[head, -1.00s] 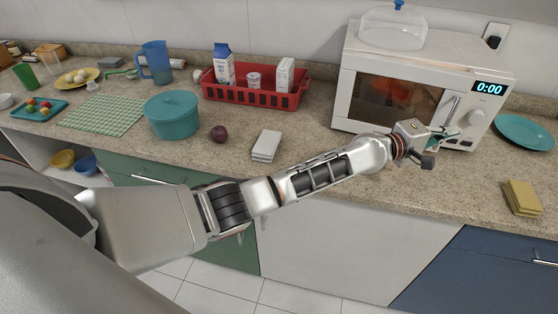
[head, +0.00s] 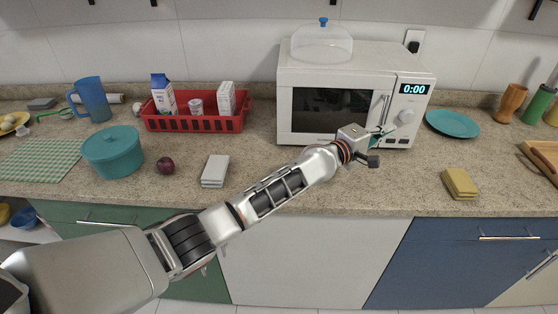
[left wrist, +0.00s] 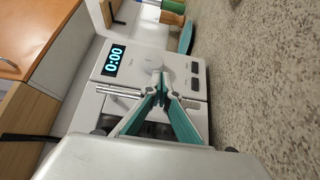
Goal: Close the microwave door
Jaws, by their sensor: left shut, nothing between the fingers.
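The white microwave (head: 350,60) stands on the counter against the wall. Its door (head: 332,108), with a dark window and an upright silver handle (head: 385,107), looks flush with the front; no gap shows. My left gripper (head: 383,134) is in front of the microwave's lower right part, near the handle's lower end and below the round knob (head: 406,116). In the left wrist view, the teal fingers (left wrist: 162,88) meet at their tips with nothing between them, in front of the knob and beside the handle (left wrist: 125,90). Contact with the microwave cannot be told. My right gripper is not in view.
A glass dome (head: 321,42) sits on top of the microwave.

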